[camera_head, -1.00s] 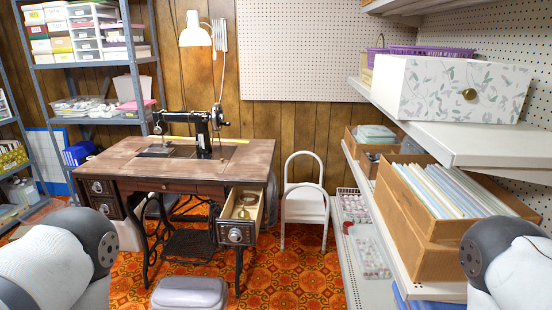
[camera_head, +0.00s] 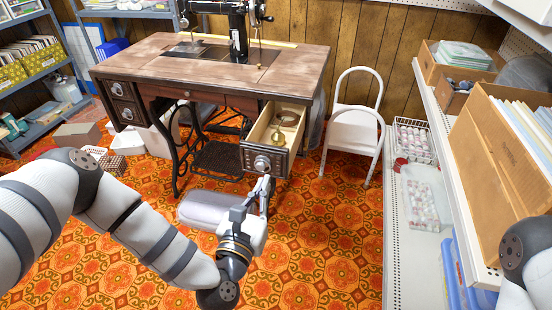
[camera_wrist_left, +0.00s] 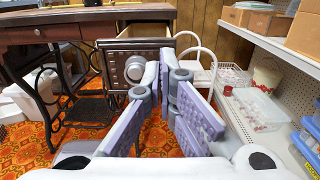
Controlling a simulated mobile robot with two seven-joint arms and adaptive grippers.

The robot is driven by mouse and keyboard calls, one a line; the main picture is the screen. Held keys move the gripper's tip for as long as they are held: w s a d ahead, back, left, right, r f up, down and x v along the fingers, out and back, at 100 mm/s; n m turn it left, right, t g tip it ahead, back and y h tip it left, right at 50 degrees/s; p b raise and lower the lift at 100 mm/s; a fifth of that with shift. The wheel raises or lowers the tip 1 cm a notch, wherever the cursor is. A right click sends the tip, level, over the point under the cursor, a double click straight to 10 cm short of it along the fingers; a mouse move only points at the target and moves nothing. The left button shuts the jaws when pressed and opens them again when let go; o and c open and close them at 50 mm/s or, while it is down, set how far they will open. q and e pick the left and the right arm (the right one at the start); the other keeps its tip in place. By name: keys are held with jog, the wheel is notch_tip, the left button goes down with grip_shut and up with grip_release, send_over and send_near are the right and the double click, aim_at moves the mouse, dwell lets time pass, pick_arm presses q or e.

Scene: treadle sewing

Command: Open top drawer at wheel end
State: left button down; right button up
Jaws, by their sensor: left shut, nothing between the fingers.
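The treadle sewing table (camera_head: 290,68) carries a black sewing machine (camera_head: 238,30) with its handwheel at the right. The drawer (camera_head: 280,125) under the table's right end stands pulled out, with small items inside, including a brass-coloured one. Its dark front bears a round silver knob (camera_head: 262,163). My left gripper (camera_head: 265,184) is just below and in front of this drawer front, shut and empty. In the left wrist view, the fingers (camera_wrist_left: 164,76) are just right of the knob (camera_wrist_left: 135,68); contact cannot be told. My right gripper is out of view.
A white chair (camera_head: 353,130) is right of the drawer. Shelving (camera_head: 405,265) with boxes lines the right side.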

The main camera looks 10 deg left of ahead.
aim_at(278, 152)
pick_arm(q)
jog(key=w, duration=0.9)
jog(key=shift+w+d+f, duration=0.1)
jog(key=shift+w+d, duration=0.1)
jog(key=shift+w, duration=0.2)
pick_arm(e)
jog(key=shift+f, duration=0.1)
pick_arm(q)
jog(key=shift+w+f+b, duration=0.2)
jog(key=shift+b, duration=0.1)
jog(key=shift+w+f+b, duration=0.2)
jog(key=shift+w+b, duration=0.7)
jog(key=shift+w, duration=0.15)
jog(key=shift+w+r, duration=0.25)
jog(key=shift+w, duration=0.05)
jog(key=shift+r, duration=0.2)
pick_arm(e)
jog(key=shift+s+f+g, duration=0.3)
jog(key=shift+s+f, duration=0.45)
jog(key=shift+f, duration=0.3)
